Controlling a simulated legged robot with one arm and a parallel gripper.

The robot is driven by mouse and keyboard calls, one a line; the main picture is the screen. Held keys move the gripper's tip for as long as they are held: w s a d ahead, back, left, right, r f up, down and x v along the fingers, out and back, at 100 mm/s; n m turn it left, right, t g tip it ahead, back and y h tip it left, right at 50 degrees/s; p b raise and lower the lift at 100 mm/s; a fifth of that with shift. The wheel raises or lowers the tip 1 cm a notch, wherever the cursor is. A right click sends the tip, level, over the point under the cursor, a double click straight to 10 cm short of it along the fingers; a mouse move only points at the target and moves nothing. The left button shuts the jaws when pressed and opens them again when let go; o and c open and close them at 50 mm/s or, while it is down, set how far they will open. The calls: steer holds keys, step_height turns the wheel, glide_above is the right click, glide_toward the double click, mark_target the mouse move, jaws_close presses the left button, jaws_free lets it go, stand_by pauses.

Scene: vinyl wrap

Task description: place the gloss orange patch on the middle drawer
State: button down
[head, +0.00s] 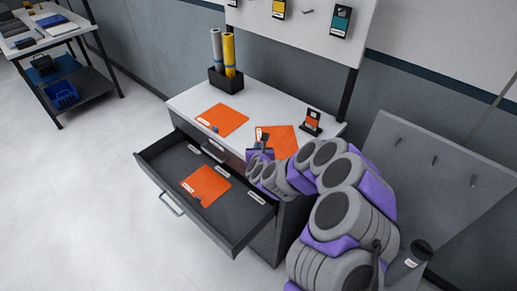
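Three orange patches show in the head view. One orange patch (222,119) lies on the left of the white cabinet top, and a second orange patch (284,140) lies on its right. A third orange patch (205,184) lies inside an open dark drawer (232,226). I cannot tell which patch is gloss. The open drawer is below a closed drawer with a handle (215,152), but its level in the cabinet is not clear. My gripper (260,148) is by the cabinet's front edge, beside the right-hand patch. Its fingers are too small to tell open from shut.
A black holder (226,81) with grey and yellow rolls stands at the back of the cabinet top (185,101). A small dark stand (311,122) is at its right. A grey pegboard (440,165) is at right. Floor at left is clear.

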steer(key=c, duration=1.3)
jaws_free()
steer(key=p+v, duration=0.8)
steer(key=v, duration=0.4)
